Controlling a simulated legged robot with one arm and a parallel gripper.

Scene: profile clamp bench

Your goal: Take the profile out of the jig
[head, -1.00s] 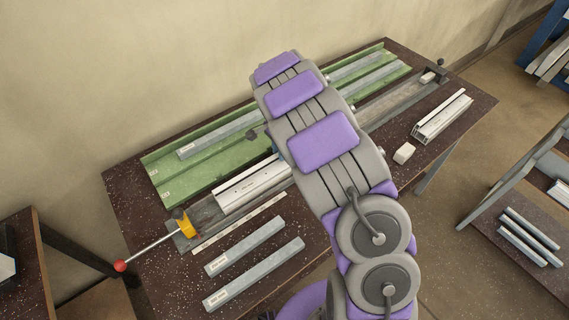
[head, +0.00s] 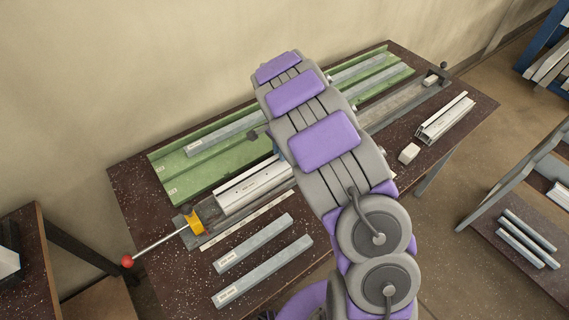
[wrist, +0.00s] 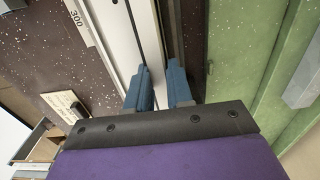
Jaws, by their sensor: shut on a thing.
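The white profile (head: 250,186) lies along the grey jig (head: 392,108) on the dark bench. My arm hides its right part in the head view. The jig's yellow clamp (head: 195,222) is just left of the profile's left end, with its red-knobbed lever (head: 127,262) pointing out to the left. In the wrist view my gripper (wrist: 160,90) has its two blue fingers down at the pale profile (wrist: 122,38) and is shut on it. The exact contact is hard to see.
A green tray (head: 205,167) with grey bars lies behind the jig. Loose grey bars (head: 262,272) and a 300-marked strip (wrist: 82,22) lie in front. A second pale profile (head: 445,118) and a white block (head: 409,153) lie at the right. A stand with bars is farther right.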

